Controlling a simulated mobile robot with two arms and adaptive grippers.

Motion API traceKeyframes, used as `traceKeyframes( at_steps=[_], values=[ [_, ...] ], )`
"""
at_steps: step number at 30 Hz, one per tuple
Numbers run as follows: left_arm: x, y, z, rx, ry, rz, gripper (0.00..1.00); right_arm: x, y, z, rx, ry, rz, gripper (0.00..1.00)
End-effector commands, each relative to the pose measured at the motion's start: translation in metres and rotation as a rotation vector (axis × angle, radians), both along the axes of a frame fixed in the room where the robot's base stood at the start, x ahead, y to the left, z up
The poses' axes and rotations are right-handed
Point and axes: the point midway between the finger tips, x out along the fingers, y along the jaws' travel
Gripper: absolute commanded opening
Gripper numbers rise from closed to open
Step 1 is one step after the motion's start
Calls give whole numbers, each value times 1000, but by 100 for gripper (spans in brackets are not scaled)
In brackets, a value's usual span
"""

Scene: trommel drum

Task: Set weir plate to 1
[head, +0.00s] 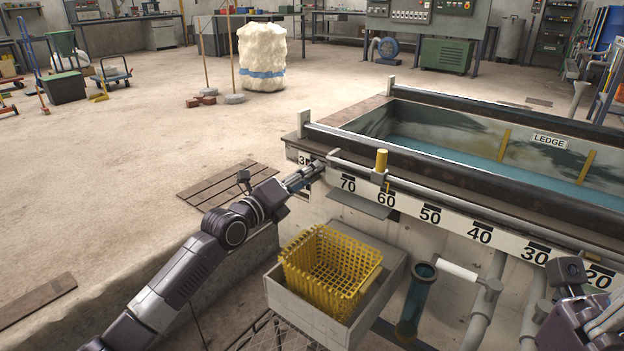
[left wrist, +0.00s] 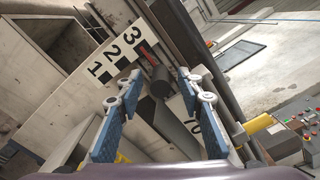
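The weir plate's white scale (left wrist: 115,58) with the numbers 1, 2 and 3 shows in the left wrist view. A red pointer mark (left wrist: 148,52) lies near the 3. A dark round knob (left wrist: 160,82) sits just below the 3 end. My left gripper (left wrist: 158,84) is open, its blue-padded fingers to either side of the knob in the picture; contact cannot be told. In the head view my left gripper (head: 312,172) is at the tank's near left corner and hides most of the scale (head: 303,158); only the 3 shows. My right gripper (head: 598,318) is partly in view at the lower right, its fingers unclear.
A numbered rail (head: 455,226) with a yellow slider (head: 381,160) runs along the tank front. A yellow basket (head: 330,270) sits in a grey tray below my left gripper. A blue-grey tube (head: 415,300) stands beside it. The floor to the left is mostly open.

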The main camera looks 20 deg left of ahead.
Motion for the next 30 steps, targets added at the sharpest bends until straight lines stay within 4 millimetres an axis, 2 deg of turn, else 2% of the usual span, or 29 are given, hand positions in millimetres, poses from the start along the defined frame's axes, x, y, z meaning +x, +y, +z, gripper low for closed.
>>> traceKeyframes(
  at_steps=[5, 14, 24, 30],
  values=[
    [13, -5, -1, -1, 1, -1, 34, -3, 1, 2, -1, -19, -1, 0],
    [15, -6, 0, 0, 1, 0, 34, -4, 1, 4, -2, -23, -1, 0],
    [15, -6, 0, 0, 1, 0, 0, -4, 1, 4, -3, -22, -2, 0],
    [15, -6, 0, 0, 1, 0, 0, -4, 1, 4, -1, -23, -1, 0]
  ],
)
